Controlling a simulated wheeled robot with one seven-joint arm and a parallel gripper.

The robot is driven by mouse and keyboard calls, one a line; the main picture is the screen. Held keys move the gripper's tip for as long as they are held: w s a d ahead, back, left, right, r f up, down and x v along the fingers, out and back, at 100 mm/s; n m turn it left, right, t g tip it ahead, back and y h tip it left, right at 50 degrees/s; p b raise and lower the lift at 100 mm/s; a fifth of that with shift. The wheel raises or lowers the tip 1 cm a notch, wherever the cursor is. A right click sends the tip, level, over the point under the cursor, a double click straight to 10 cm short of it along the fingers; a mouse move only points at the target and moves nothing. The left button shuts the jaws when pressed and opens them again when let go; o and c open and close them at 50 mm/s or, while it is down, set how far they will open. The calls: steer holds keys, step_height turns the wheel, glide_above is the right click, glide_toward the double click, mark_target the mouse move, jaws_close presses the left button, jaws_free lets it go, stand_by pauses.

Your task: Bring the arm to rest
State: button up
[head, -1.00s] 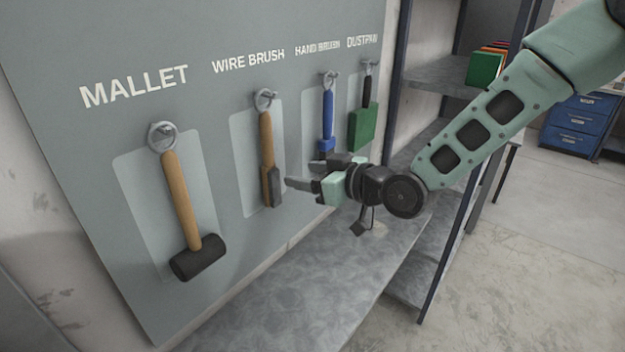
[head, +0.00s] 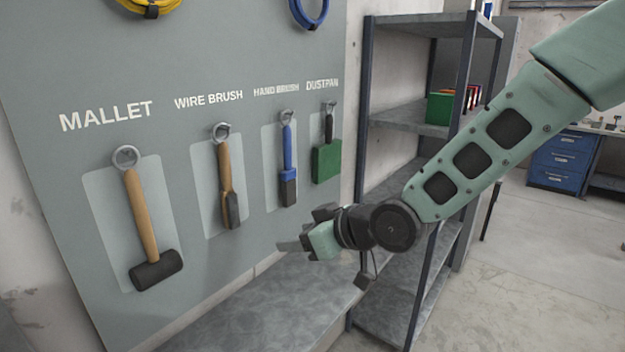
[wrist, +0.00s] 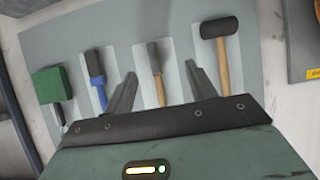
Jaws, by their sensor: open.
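My gripper (head: 296,243) is open and empty in the head view, in front of the board and to the lower right of the hanging tools. In the wrist view its two fingers (wrist: 158,88) stand apart, with the wire brush (wrist: 155,70) seen beyond and between them. No tool is between the fingers in contact. My arm reaches in from the upper right, bent at the wrist.
The pegboard panel (head: 60,170) holds the mallet (head: 142,215), wire brush (head: 227,180), hand brush (head: 288,165) and green dustpan (head: 327,160) on hooks. A bench top (head: 270,305) lies below. A metal shelf rack (head: 410,115) stands behind my arm. Open floor (head: 535,250) lies right.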

steer(key=s+d+f+m+g+h+b, duration=0.1)
steer(key=s+d+f+g+h+b, duration=0.1)
steer(key=s+d, duration=0.3)
steer(key=s+d+f+m+g+h+b, duration=0.1)
steer(key=s+d+f+g+h+b, duration=0.1)
steer(key=s, duration=1.1)
steer(key=s+d+f+m+g+h+b, duration=0.1)
steer(key=s+d+f+g+h+b, duration=0.2)
steer(key=s+d, duration=0.7)
step_height(320, 180, down, 4)
steer(key=shift+r+h+b, duration=0.25)
steer(key=shift+h+b, duration=0.2)
steer(key=shift+h, duration=0.65)
stand_by(2.0)
